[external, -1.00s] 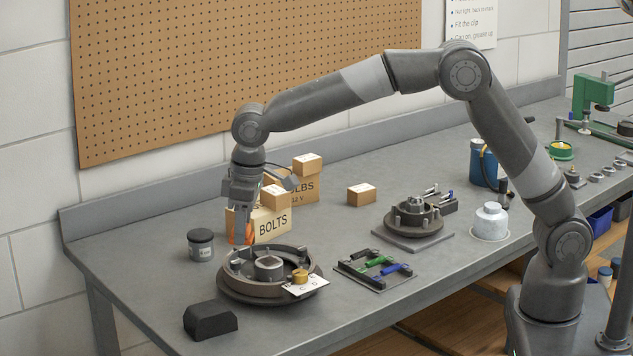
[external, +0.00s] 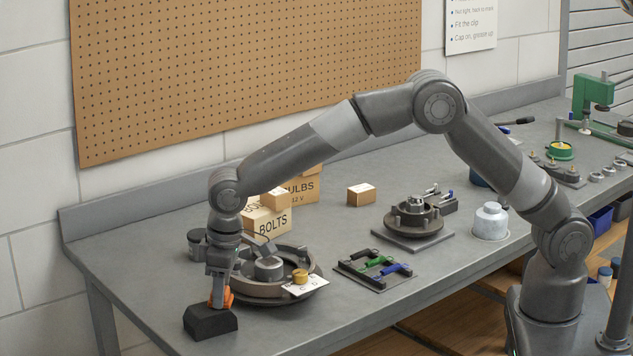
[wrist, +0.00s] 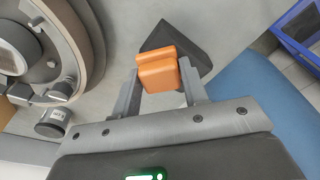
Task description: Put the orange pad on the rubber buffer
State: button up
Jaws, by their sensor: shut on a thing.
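The orange pad (wrist: 160,73) is between the two fingers of my gripper (wrist: 158,92) in the wrist view. My gripper is shut on it. In the external view the pad (external: 229,297) shows as an orange patch at my gripper (external: 219,300), low over the black rubber buffer (external: 210,322). The buffer is a dark block with sloped sides at the front left of the bench. It also shows beyond the pad in the wrist view (wrist: 166,37). The pad hides part of the buffer, and I cannot tell whether they touch.
A round drum assembly (external: 265,290) with a white card (external: 305,286) stands right behind my gripper. A dark jar (external: 197,244) and cardboard boxes (external: 268,225) stand farther back. A tray of coloured tools (external: 375,268) lies to the right. The bench's front edge is near the buffer.

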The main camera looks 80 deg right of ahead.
aim_at(228, 290)
jog(key=o, duration=1)
jog(key=shift+f, duration=0.1)
jog(key=shift+c, duration=0.2)
notch_tip(228, 290, up, 12)
jog(key=s, duration=0.1)
jog(key=s+d+r+t, duration=0.1)
jog(key=s+d+r, duration=0.4)
jog(key=s+r, duration=0.5)
jog(key=s+d+r+t, duration=0.1)
jog(key=s+d+r, duration=0.1)
jog(key=s, duration=0.5)
jog(key=s+d+r, duration=0.1)
jog(key=s+d, duration=0.2)
jog(key=s, duration=0.3)
jog(key=s+d+f+t, duration=0.1)
jog(key=s+f, duration=0.1)
jog(key=s, duration=0.8)
jog(key=s+d+f+t, duration=0.1)
jog(key=s+d+f, duration=0.1)
jog(key=s, duration=0.9)
jog(key=shift+d+f, duration=0.3)
jog(key=shift+f, duration=0.5)
